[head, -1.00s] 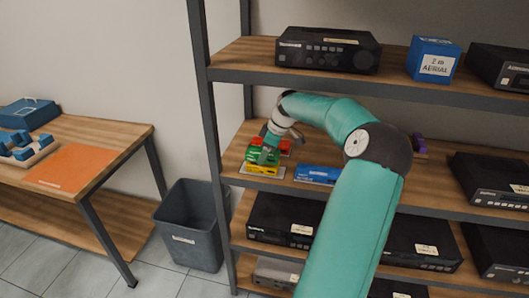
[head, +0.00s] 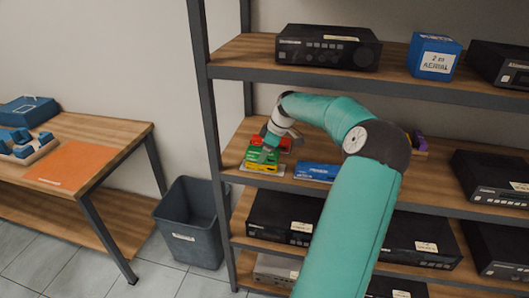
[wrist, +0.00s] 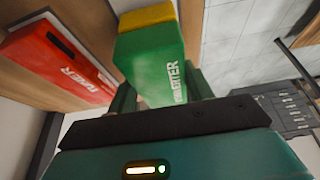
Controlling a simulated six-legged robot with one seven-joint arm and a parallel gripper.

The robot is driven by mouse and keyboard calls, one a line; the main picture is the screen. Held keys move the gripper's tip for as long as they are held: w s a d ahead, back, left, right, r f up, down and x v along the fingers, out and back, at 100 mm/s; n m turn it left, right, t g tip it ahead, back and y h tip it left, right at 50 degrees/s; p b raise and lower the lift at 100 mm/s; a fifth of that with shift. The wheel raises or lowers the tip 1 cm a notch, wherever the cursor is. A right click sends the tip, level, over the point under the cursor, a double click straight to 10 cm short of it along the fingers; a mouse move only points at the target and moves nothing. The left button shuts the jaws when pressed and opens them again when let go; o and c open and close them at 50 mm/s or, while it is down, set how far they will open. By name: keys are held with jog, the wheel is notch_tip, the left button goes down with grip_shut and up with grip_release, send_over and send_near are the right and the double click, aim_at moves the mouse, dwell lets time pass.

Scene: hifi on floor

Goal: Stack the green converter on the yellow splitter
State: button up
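The green converter (head: 261,158) lies on top of the yellow splitter (head: 261,167) at the left end of the middle shelf. In the wrist view the green converter (wrist: 152,65) shows its labelled face, with the yellow splitter (wrist: 147,16) at its far side. My gripper (head: 269,150) is at the green converter, reaching in from above. In the wrist view its two fingers (wrist: 160,86) stand apart on either side of the converter's near end and look open. The exact gap at each finger is partly hidden.
A red box (wrist: 62,62) lies close beside the stack; it also shows behind it in the head view (head: 286,144). A blue box (head: 316,172) lies to the right on the same shelf. The shelf above (head: 235,62) limits height. A shelf post (head: 205,120) stands at left.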

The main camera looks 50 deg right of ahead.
jog(key=o, duration=0.5)
jog(key=shift+s+r, duration=0.1)
jog(key=shift+r, duration=0.2)
jog(key=shift+v, duration=1.2)
jog(key=s+d, duration=0.1)
jog(key=s, duration=0.2)
jog(key=s+d, duration=0.2)
jog(key=s, duration=0.2)
jog(key=s+d, duration=0.1)
jog(key=s, duration=0.3)
jog(key=shift+d, duration=0.4)
jog(key=shift+r, duration=0.15)
jog(key=shift+r, duration=0.6)
jog(key=shift+r, duration=0.2)
